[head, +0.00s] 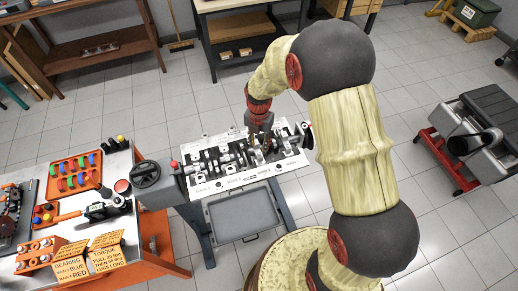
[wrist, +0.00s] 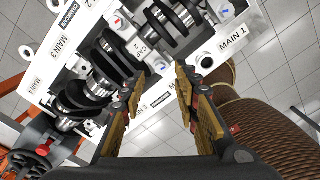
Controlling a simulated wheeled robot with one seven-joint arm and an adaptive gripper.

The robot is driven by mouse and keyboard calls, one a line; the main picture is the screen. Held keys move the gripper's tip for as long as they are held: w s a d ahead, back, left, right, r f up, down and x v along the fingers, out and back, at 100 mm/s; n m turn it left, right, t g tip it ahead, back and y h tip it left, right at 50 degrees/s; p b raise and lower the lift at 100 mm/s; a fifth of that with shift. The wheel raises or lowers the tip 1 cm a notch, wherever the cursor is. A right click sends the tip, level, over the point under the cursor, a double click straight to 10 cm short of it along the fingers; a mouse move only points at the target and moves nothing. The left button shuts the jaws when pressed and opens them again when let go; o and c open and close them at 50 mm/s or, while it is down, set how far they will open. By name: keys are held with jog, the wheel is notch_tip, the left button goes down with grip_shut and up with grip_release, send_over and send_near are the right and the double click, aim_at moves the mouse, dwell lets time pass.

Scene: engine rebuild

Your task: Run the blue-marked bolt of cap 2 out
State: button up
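The engine block (head: 232,183) lies on a stand with crankshaft and caps on top. My gripper (head: 258,138) points down over its middle from the far side. In the wrist view my gripper (wrist: 160,77) is open, one finger on each side. A small silver bolt head (wrist: 160,66) shows between and just beyond the fingertips, beside the cap 2 label (wrist: 140,47). No blue mark can be made out on that bolt. Whether the fingers touch it cannot be told. Blue marks show near the MAIN 1 end (wrist: 232,40). Finger pads partly hide the cap area.
A grey tray (head: 243,229) sits under the block's near side. A handwheel (head: 147,174) stands at its left. An orange-edged bench (head: 160,262) at left holds trays, a tool (head: 107,208) and bearing and torque signs (head: 105,258).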

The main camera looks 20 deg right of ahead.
aim_at(259, 152)
notch_tip(259, 152, up, 8)
jog(key=shift+f, duration=0.2)
jog(key=shift+w, duration=0.1)
dwell(0.5)
jog(key=s+r+m+t+b, duration=0.3)
jog(key=s+r+m, duration=0.5)
jog(key=s+m, duration=0.3)
jog(key=s+r+m+t+b, duration=0.2)
jog(key=s+r+m+b, duration=0.2)
jog(key=s+r+m, duration=0.4)
jog(key=s+m, duration=0.4)
jog(key=m, duration=0.5)
jog(key=shift+s+r+t, duration=0.15)
jog(key=shift+s+t, duration=0.05)
jog(key=shift+t, duration=0.2)
